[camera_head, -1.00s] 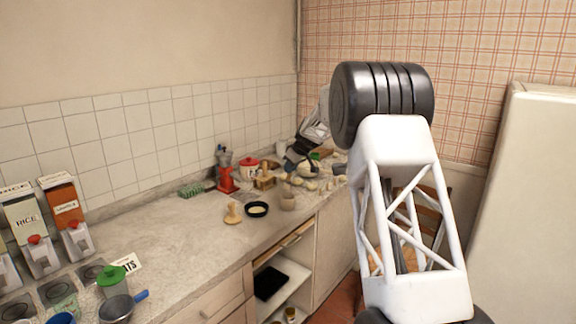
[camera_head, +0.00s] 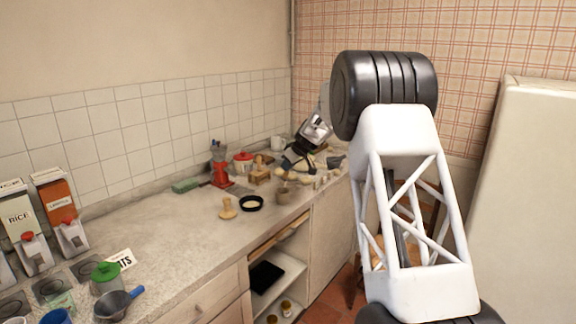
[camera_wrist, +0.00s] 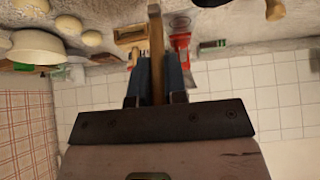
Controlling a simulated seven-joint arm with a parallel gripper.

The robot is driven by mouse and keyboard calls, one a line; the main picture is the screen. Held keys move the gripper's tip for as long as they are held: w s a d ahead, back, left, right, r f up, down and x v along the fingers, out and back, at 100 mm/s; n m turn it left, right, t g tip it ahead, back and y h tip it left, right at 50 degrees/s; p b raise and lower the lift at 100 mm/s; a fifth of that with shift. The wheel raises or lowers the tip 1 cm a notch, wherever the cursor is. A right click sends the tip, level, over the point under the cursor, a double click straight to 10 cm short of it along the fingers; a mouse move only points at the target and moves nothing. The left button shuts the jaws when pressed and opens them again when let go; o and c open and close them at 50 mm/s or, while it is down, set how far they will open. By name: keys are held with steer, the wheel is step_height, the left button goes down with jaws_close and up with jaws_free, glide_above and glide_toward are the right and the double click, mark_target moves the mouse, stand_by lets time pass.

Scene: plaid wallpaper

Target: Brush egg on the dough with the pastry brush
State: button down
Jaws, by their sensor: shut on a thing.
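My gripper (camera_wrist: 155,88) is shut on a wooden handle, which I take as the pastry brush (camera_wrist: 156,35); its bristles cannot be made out. In the head view my gripper (camera_head: 299,160) is over the far end of the counter, partly hiding what lies there. Pale round dough pieces (camera_wrist: 68,24) show at the upper left of the wrist view, beside a white bowl (camera_wrist: 36,47), apart from the gripper. In the head view small pale pieces (camera_head: 291,177) lie below the gripper. A black dish (camera_head: 251,203) with pale yellow contents, perhaps the egg, stands nearer on the counter.
A wooden stamp-like tool (camera_head: 228,209) and a brown cup (camera_head: 283,196) flank the black dish. A red grinder (camera_head: 220,170), red-lidded pot (camera_head: 243,163) and green block (camera_head: 185,186) stand by the tiled wall. The counter's middle (camera_head: 165,235) is clear.

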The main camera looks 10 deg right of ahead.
mark_target(286, 181)
steer(key=shift+f, duration=2.75)
steer(key=shift+f, duration=0.55)
steer(key=shift+r, duration=0.15)
steer(key=shift+r, duration=3.35)
steer(key=shift+d, duration=0.1)
